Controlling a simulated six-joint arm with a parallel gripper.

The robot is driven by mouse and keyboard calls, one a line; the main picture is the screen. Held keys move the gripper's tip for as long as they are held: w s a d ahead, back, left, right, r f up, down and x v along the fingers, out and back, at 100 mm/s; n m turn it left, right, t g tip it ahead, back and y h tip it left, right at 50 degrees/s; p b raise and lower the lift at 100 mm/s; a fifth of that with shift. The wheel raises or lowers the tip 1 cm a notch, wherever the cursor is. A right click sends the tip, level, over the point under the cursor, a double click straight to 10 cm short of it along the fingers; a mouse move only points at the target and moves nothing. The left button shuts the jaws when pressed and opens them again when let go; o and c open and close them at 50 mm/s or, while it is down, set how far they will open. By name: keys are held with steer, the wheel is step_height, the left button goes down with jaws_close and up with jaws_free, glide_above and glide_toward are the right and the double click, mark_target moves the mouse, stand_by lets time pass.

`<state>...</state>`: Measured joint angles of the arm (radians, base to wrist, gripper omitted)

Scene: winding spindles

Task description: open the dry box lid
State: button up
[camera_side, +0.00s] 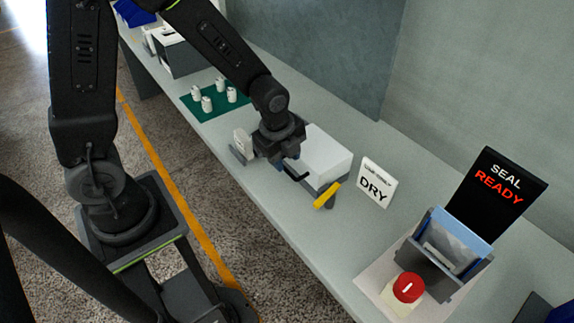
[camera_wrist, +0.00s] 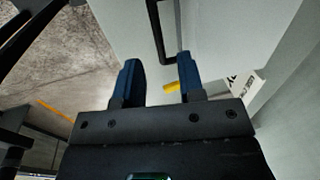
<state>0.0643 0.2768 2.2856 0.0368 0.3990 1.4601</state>
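The lid looks closed. A black bar handle (camera_side: 297,174) is on the side facing my arm; it also shows in the wrist view (camera_wrist: 155,30). My gripper (camera_side: 284,163) is at that side of the box and hides part of it. In the wrist view my gripper (camera_wrist: 159,70) has its two blue fingers apart with nothing between them. The handle lies just beyond the fingertips, nearer the right finger; I see no clear contact.
A yellow piece (camera_side: 327,195) sticks out by the box's near corner. A green mat (camera_side: 213,100) with several white spindles lies behind the gripper. A sealer (camera_side: 440,250) with a red button (camera_side: 408,287) and a "SEAL READY" display (camera_side: 497,190) stands at right.

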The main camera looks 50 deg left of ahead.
mark_target(288, 171)
steer(key=shift+w+f, duration=0.2)
steer(key=shift+f, duration=0.75)
steer(key=shift+w+f, duration=0.15)
steer(key=shift+f, duration=0.8)
steer(key=shift+c, duration=0.2)
jaws_close()
